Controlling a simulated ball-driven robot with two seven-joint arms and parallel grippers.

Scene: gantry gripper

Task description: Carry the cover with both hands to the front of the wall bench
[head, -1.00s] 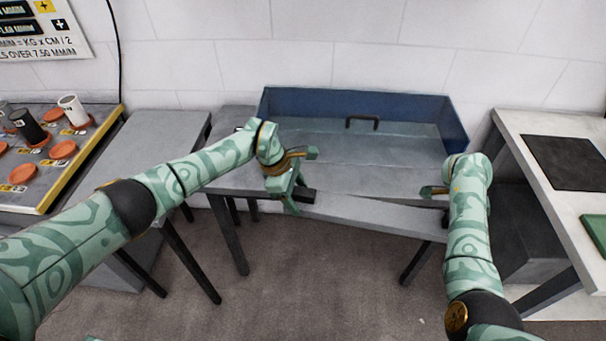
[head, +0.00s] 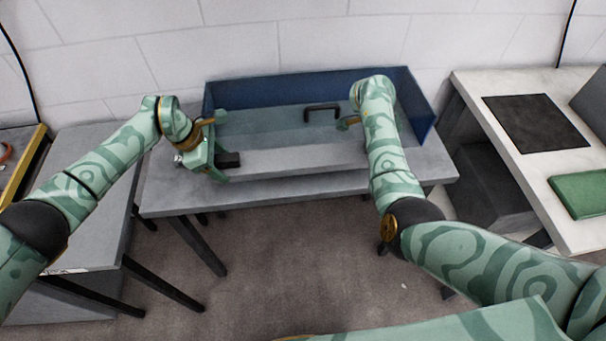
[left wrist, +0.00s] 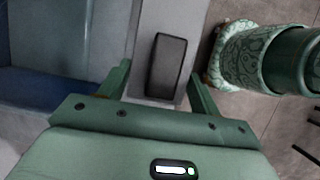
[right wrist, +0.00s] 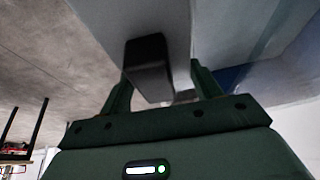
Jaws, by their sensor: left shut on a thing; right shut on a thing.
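The cover (head: 305,160) is a long pale grey panel with a black grip block near each end. It spans between my two grippers, over or just at the front part of the grey wall bench (head: 410,170); whether it touches the bench is unclear. My left gripper (head: 222,152) is shut on the black block (left wrist: 166,67) at the cover's left end. My right gripper (head: 350,123) is mostly hidden behind its own arm in the head view. The right wrist view shows it around the black block (right wrist: 148,65) at the other end.
A white-topped table (head: 560,165) with a black mat and a green pad is at right. A grey table (head: 85,205) is at left. Carpet lies in front.

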